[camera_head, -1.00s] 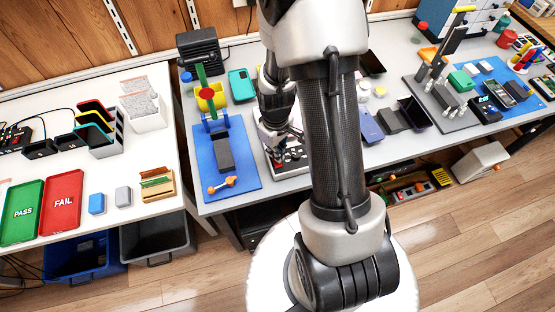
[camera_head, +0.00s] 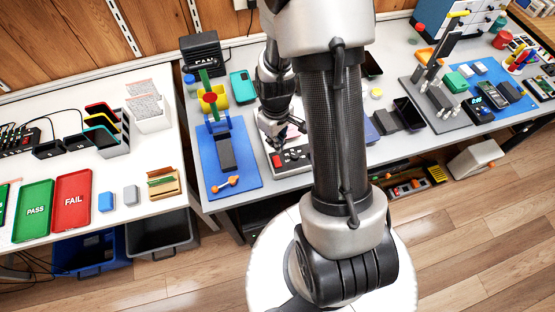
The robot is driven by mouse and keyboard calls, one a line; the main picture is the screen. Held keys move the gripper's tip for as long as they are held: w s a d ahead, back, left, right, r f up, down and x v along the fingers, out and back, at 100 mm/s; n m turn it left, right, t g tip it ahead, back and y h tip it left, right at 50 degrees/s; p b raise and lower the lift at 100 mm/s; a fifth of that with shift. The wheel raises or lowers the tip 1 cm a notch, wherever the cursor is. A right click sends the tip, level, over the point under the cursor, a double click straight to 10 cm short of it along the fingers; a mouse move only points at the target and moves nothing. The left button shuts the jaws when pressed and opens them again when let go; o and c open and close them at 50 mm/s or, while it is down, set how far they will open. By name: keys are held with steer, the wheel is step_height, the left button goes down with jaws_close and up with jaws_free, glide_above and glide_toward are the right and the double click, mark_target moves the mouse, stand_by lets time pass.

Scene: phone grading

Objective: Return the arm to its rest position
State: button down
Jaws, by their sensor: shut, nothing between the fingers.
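My gripper (camera_head: 283,139) hangs over the grey workbench, left of my large upright arm link. Its fingers are small and dark in this view and look shut, with nothing between them. Just below it is a white panel with red and black parts (camera_head: 291,158); I cannot tell whether the fingers touch it. My arm link covers the middle of the bench and whatever lies directly behind it.
A blue mat (camera_head: 240,178) with a clamp stand lies left of my gripper. Green PASS (camera_head: 33,211) and red FAIL (camera_head: 71,200) trays lie on the white table. Phones and a grey fixture stand at right. The wooden floor at lower right is clear.

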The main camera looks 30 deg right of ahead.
stand_by(0.3)
steer(key=s+a+r+m+t, duration=0.1)
steer(key=a+r, duration=0.2)
steer(key=r, duration=0.6)
steer(key=s+a+r+t, duration=0.1)
steer(key=a+r, duration=0.1)
steer(key=r, duration=0.6)
steer(key=s+a+r+m+t, duration=0.1)
steer(key=s+a+r, duration=0.4)
steer(key=s+r, duration=0.6)
steer(key=shift+s+a+r+m+t, duration=0.3)
steer(key=shift+a+m+t, duration=0.1)
steer(key=shift+t, duration=0.4)
steer(key=shift+w, duration=0.1)
